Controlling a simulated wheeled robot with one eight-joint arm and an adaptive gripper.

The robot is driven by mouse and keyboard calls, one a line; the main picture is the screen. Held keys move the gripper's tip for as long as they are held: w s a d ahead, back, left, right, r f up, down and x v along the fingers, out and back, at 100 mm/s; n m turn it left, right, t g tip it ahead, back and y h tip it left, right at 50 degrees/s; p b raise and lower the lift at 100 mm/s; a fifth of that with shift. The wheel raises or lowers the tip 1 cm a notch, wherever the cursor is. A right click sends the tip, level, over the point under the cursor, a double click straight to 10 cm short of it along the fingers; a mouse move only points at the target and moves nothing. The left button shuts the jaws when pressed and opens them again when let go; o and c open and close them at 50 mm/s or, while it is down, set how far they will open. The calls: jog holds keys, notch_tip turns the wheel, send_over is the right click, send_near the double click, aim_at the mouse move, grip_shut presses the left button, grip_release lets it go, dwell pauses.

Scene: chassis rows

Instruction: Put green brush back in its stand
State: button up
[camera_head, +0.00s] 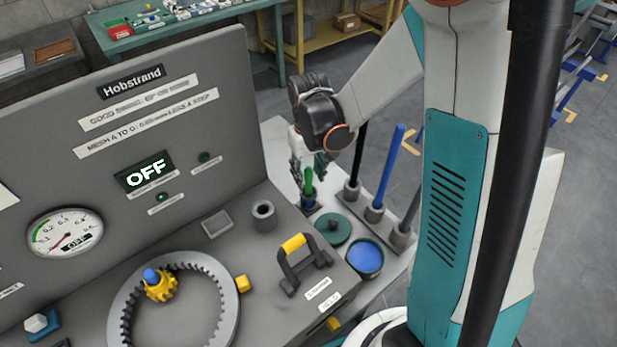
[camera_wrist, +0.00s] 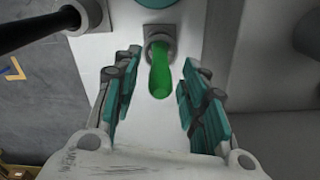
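The green brush (camera_head: 308,182) stands upright in the head view, its lower end in a small holder (camera_head: 309,204) on the pale side shelf. In the wrist view its green handle (camera_wrist: 160,78) points toward the camera, and its far end sits in a round grey holder (camera_wrist: 158,41). My gripper (camera_head: 304,172) is over the brush, partly hiding it. In the wrist view my gripper (camera_wrist: 160,68) is open, one teal finger on each side of the handle, with a gap on both sides. The bristles are hidden.
A black rod (camera_head: 357,155), a blue rod (camera_head: 391,165) and a grey rod (camera_head: 411,212) stand in grey holders to the right. A green lid (camera_head: 333,229) and a blue-filled pot (camera_head: 366,259) are in front. The grey machine panel (camera_head: 228,130) rises at left.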

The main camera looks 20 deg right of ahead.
notch_tip(320, 180, up, 9)
jog(key=shift+r, duration=0.1)
jog(key=shift+s+r, duration=0.1)
jog(key=shift+s+r, duration=0.2)
jog(key=shift+r, duration=0.1)
jog(key=s+r+t, duration=0.3)
jog(key=s+r, duration=0.1)
jog(key=s, duration=0.3)
jog(key=s+r+t, duration=0.4)
jog(key=s, duration=0.3)
jog(key=shift+s+m+b, duration=0.25)
jog(key=shift+m+b, duration=0.05)
jog(key=shift+b, duration=0.05)
